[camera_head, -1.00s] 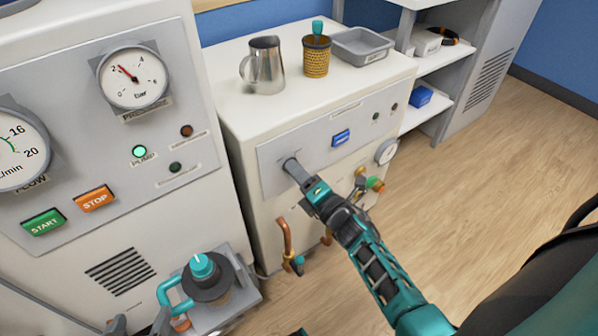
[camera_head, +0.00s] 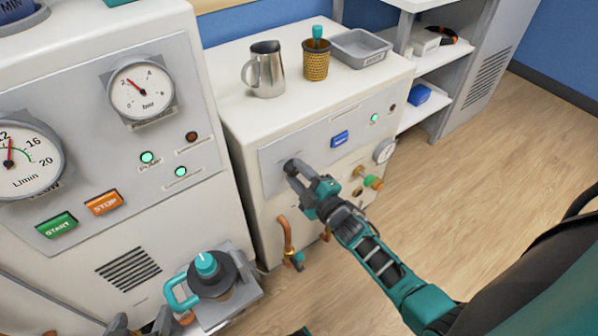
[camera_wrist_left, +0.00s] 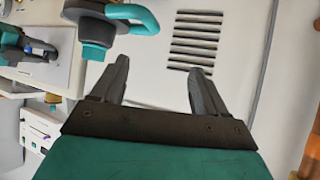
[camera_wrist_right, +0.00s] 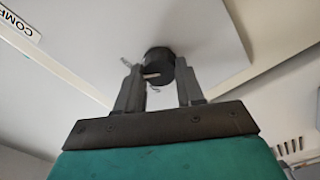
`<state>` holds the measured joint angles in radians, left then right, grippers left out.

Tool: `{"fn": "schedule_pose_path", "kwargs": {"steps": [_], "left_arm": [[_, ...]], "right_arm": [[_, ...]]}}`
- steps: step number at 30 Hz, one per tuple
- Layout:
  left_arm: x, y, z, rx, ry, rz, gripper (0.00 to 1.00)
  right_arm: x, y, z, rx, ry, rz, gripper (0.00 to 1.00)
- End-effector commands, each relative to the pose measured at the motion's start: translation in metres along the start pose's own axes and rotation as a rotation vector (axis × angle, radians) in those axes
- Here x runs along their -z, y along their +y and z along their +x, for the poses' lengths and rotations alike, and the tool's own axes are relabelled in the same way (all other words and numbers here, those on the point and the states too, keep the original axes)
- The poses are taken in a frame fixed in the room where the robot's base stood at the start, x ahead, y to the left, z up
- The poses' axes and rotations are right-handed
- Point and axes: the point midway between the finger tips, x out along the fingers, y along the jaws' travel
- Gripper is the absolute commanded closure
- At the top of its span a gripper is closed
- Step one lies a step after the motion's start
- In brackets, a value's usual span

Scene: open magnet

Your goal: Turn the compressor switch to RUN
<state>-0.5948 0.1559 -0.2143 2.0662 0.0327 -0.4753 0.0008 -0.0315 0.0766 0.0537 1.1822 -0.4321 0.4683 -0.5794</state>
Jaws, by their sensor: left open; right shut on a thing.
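The compressor switch is a round black knob (camera_wrist_right: 159,60) on the grey panel (camera_head: 272,168) of the white compressor cabinet. It also shows, partly hidden, in the head view (camera_head: 290,166). My right gripper (camera_head: 294,170) has its fingers on either side of the knob and is shut on it. In the right wrist view my right gripper (camera_wrist_right: 158,78) shows the same hold, with a pale mark on the knob's face. The switch's position labels cannot be read. My left gripper (camera_wrist_left: 155,75) is open and empty, near a teal-handled part (camera_wrist_left: 98,45) in the left wrist view.
The pump cabinet (camera_head: 150,240) stands at left, with two green lamps lit. Open floor lies right.

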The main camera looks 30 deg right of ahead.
Motion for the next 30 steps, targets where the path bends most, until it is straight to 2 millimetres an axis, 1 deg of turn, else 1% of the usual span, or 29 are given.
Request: {"fn": "schedule_pose_path", "kwargs": {"steps": [1,6,12,28,29,30], "left_arm": [[0.0018,0.0001,-0.0013,0.000,0.000,0.000,0.26],[0.0039,0.0002,-0.0027,0.000,0.000,0.000,0.26],[0.0056,0.0007,-0.0034,0.000,0.000,-0.003,0.26],[0.0078,0.0024,-0.0032,0.000,0.005,-0.011,0.26],[0.0078,0.0024,-0.0032,-0.001,0.005,-0.011,0.26],[0.0079,0.0024,-0.0031,-0.001,0.005,-0.011,0.26]], "right_arm": [[0.0000,0.0030,0.0013,-0.003,-0.001,0.029,0.93],[-0.0003,0.0028,0.0013,-0.003,0.000,0.114,0.93],[-0.0006,0.0029,0.0013,-0.004,0.000,0.173,0.93],[-0.0006,0.0025,0.0013,-0.005,0.000,0.195,0.93],[-0.0005,0.0025,0.0013,-0.005,0.000,0.195,0.60],[-0.0005,0.0024,0.0012,-0.004,0.000,0.194,0.56]]}}
